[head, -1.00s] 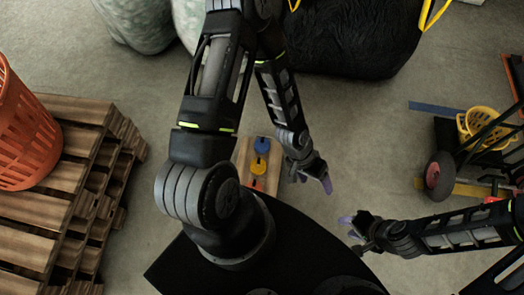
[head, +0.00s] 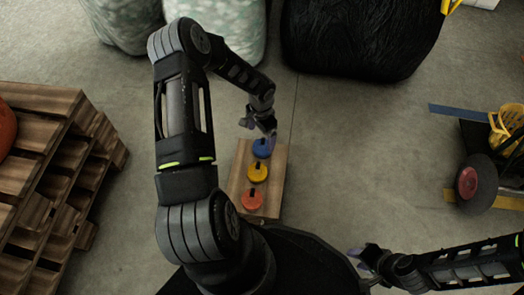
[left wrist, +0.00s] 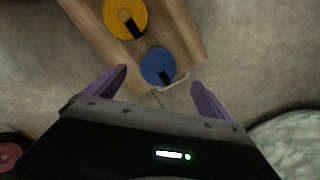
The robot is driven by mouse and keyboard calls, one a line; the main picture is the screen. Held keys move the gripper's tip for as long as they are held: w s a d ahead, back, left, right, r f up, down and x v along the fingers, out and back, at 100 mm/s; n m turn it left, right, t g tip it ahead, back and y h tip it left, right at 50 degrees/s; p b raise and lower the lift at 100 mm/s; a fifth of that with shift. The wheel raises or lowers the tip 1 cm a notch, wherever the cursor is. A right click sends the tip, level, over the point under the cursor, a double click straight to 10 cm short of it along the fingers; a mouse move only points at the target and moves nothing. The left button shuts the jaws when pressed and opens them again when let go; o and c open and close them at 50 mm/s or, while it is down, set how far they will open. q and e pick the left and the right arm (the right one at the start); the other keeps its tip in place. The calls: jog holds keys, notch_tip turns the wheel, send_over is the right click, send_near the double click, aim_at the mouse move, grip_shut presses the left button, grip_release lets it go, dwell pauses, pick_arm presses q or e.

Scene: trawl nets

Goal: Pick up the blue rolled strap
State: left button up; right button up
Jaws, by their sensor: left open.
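The blue rolled strap (head: 262,148) lies at the far end of a wooden board (head: 236,186), in line with a yellow rolled strap (head: 257,172) and a red one (head: 251,200). My left gripper (head: 262,128) is at the board's far end, over or just beyond the blue strap. In the left wrist view the blue strap (left wrist: 158,67) lies ahead of the gap between the open purple fingers (left wrist: 160,92), with nothing between them. A dark tab and a pale wire loop show at its edge. My right gripper (head: 358,262) is at the lower right; its jaw opening is unclear.
Stacked wooden pallets (head: 40,150) stand at the left. A black net bundle (head: 350,40) and pale bundles (head: 235,35) lie at the back. A wheeled cart with a yellow basket (head: 503,125) is at the right. Floor right of the board is clear.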

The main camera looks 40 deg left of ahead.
aim_at(262, 146)
pick_arm(q)
jog(key=shift+f+b, duration=0.5)
jog(key=shift+f, duration=0.85)
notch_tip(262, 146, down, 5)
jog(key=b, duration=0.3)
jog(key=shift+w+d+f, duration=0.1)
jog(key=shift+f, duration=0.05)
jog(key=shift+c, duration=0.5)
jog(key=c, duration=1.5)
